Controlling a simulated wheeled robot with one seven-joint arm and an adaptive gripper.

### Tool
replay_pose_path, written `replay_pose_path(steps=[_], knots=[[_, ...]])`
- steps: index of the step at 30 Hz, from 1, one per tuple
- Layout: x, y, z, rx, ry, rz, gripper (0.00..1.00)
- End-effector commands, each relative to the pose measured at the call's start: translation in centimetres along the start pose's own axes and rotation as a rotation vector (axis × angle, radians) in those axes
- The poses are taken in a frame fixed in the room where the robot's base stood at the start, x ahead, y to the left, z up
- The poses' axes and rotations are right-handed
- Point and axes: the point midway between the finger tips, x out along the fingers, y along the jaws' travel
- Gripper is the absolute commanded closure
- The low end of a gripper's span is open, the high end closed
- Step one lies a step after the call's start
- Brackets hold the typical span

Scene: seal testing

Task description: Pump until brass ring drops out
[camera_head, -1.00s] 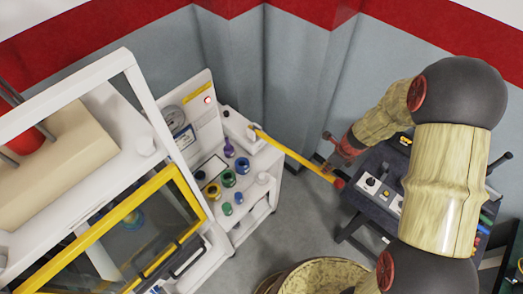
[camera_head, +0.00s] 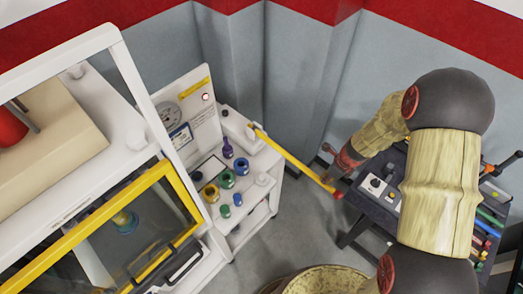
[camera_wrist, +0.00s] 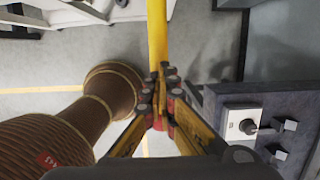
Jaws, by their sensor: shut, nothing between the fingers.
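The yellow pump lever (camera_head: 297,164) with a red tip (camera_head: 338,195) sticks out from a white unit (camera_head: 236,127). My gripper (camera_head: 329,177) is at the lever's outer end. In the wrist view my gripper (camera_wrist: 161,100) is shut, its fingertips at the yellow lever (camera_wrist: 157,35) close to the red end (camera_wrist: 160,122); I cannot tell whether they touch it. Behind the yellow-framed window (camera_head: 164,172) is a small blue round piece with a yellowish top (camera_head: 124,221). I cannot make out a brass ring for certain.
Several coloured fittings (camera_head: 227,179) stand on the white bench beside a panel with a gauge (camera_head: 167,115) and a lit red lamp (camera_head: 206,97). A dark control table (camera_head: 372,200) is at the right.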

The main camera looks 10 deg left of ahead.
Motion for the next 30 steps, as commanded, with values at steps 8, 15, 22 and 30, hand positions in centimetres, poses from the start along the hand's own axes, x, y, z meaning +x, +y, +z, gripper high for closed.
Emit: replay_pose_path(steps=[8, 15, 22, 30], knots=[[2.6, 0.1, -0.7, 0.001, 0.002, 0.002, 1.00], [3.9, 0.1, -1.1, 0.001, 0.002, 0.002, 1.00], [3.9, 0.1, -1.1, 0.001, 0.002, 0.002, 1.00], [2.8, 0.1, -0.8, 0.000, 0.002, 0.002, 1.00]])
